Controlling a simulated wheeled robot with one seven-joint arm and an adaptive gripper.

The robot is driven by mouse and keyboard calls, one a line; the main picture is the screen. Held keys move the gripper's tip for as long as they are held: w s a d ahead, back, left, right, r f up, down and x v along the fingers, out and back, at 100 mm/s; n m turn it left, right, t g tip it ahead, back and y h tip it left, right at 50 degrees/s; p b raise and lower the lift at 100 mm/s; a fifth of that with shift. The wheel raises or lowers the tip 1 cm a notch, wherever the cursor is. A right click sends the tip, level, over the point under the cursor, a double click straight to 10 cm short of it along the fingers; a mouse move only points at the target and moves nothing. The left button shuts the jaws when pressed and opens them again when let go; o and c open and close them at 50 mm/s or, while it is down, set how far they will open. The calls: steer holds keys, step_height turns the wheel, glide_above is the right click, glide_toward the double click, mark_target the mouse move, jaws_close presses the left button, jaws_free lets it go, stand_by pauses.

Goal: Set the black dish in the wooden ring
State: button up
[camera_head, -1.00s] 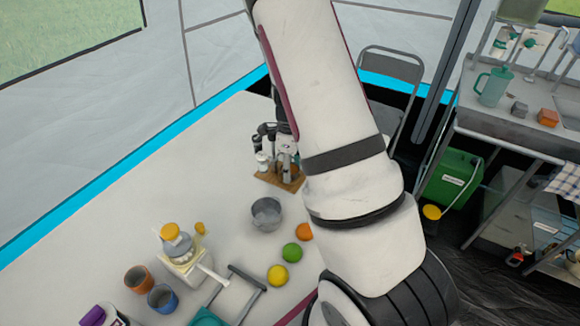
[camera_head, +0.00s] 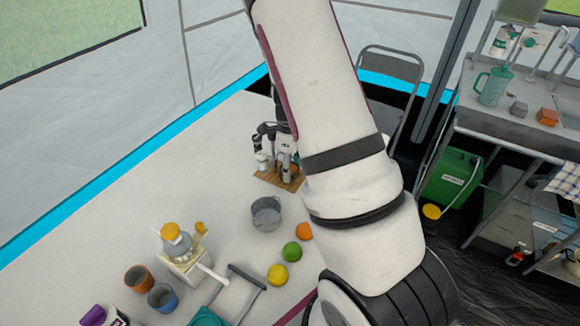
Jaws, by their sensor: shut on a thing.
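My gripper (camera_head: 274,152) is at the far end of the white table, beyond the metal bowl and largely behind my own arm. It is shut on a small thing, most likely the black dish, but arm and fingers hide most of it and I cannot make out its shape. It is over or just beside a brown wooden board (camera_head: 268,178) with small bottles or shakers crowded on it. I cannot make out the wooden ring; it may be hidden behind my arm or among these items.
A grey metal bowl (camera_head: 266,214) stands nearer, with a green fruit (camera_head: 292,251), a yellow fruit (camera_head: 277,275) and an orange fruit (camera_head: 304,231) beside it. A juicer (camera_head: 185,255) and two cups stand at the front left. The table's left side is clear.

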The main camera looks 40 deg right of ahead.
steer(key=shift+r+p, duration=0.4)
steer(key=shift+r, duration=0.2)
steer(key=shift+f+b, duration=0.5)
steer(key=shift+f, duration=0.35)
stand_by(0.9)
steer(key=shift+r, duration=0.35)
steer(key=shift+r+p, duration=0.3)
steer(key=shift+p, duration=0.2)
steer(key=shift+r, duration=0.2)
steer(key=shift+f+b, duration=0.35)
steer(key=shift+f, duration=0.45)
stand_by(0.7)
steer(key=o, duration=0.6)
